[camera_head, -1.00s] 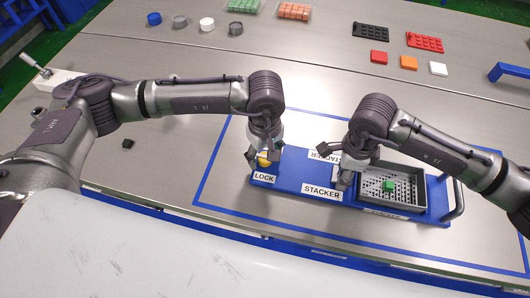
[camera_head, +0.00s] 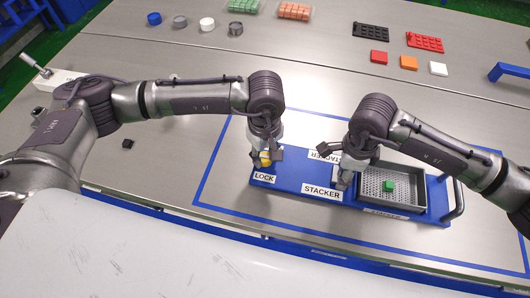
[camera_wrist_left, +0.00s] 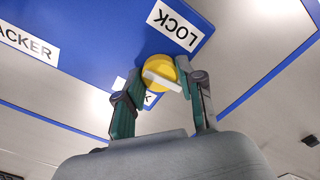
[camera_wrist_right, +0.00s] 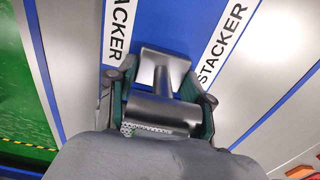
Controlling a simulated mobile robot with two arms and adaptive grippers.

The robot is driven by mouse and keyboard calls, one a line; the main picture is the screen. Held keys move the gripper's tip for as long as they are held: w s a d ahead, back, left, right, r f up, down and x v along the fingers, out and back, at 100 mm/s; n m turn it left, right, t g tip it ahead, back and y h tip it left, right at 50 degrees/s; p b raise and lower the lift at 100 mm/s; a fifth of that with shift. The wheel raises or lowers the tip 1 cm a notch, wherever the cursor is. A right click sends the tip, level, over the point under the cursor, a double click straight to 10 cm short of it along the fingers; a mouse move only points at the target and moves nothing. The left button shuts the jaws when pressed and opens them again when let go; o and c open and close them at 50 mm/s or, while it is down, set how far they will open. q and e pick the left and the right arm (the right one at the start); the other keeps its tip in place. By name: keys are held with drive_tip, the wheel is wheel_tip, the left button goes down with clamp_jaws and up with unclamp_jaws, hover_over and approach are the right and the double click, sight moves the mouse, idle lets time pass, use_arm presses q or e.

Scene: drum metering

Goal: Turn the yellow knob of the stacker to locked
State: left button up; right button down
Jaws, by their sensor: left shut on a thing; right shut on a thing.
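The blue stacker (camera_head: 292,180) lies on the table, with LOCK and STACKER labels. Its round yellow knob (camera_head: 265,158) is near the left end. In the left wrist view, the knob (camera_wrist_left: 157,68) has a pale bar (camera_wrist_left: 163,80) across it, slanted to the LOCK label (camera_wrist_left: 176,25). My left gripper (camera_head: 263,163) is over the knob, its fingers shut on it from both sides (camera_wrist_left: 162,83). My right gripper (camera_head: 343,182) is shut on a grey metal handle (camera_wrist_right: 160,85) at the middle of the stacker. The knob's underside is hidden.
A grey perforated tray (camera_head: 412,177) with a green block (camera_head: 389,186) sits on the stacker's right part, with a metal bar handle (camera_head: 458,197) beyond. Blue tape (camera_head: 209,165) outlines the area. Caps, coloured blocks and black and red racks stand farther back.

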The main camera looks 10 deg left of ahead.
use_arm(q)
drive_tip(key=n, duration=0.8)
drive_tip(key=shift+n, duration=0.3)
drive_tip(key=n, duration=0.4)
drive_tip(key=shift+n, duration=2.3)
drive_tip(key=o, duration=1.1)
drive_tip(key=shift+o, duration=0.2)
drive_tip(key=shift+r, duration=0.1)
